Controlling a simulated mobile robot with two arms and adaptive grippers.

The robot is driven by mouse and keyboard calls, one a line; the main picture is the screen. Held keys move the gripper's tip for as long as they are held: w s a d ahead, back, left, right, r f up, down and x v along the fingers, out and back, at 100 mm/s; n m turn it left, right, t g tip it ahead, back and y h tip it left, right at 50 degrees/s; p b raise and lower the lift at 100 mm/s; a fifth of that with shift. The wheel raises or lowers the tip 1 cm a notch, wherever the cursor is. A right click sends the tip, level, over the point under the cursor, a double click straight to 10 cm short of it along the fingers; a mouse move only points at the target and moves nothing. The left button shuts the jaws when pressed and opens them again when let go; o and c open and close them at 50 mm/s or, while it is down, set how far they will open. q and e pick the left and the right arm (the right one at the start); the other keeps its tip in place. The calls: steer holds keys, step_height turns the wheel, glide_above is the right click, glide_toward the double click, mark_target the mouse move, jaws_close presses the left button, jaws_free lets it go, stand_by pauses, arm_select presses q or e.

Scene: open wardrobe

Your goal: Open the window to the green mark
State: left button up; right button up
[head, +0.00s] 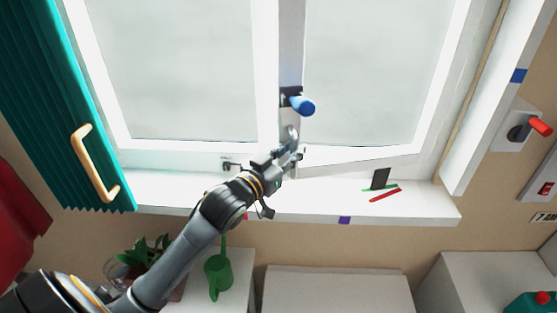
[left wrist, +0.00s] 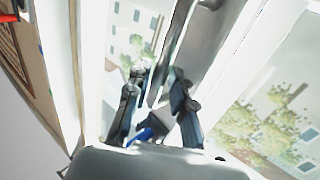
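The window's right sash (head: 436,85) has a slanting bottom edge and looks slightly ajar; the left sash (head: 190,151) looks shut. A blue-tipped handle (head: 303,104) sits on the middle upright. A short green mark (head: 393,188) lies on the sill, just behind a red mark (head: 385,195). My left gripper (head: 294,152) is at the middle upright, below the handle. In the left wrist view its two dark fingers (left wrist: 158,82) stand apart, with a grey frame edge beyond them and blue low between them. Whether they touch the frame is unclear. My right gripper is out of view.
A dark upright plate (head: 380,178) stands on the sill (head: 300,205) by the marks. A purple patch (head: 344,220) is on the sill's front. A green watering can (head: 218,275) and plant (head: 147,252) are below. A teal shutter (head: 60,100) is at left.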

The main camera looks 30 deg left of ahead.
arm_select(q)
steer(key=s+a, duration=0.1)
steer(key=s, duration=1)
steer(key=shift+s, duration=0.15)
steer(key=shift+f, duration=0.1)
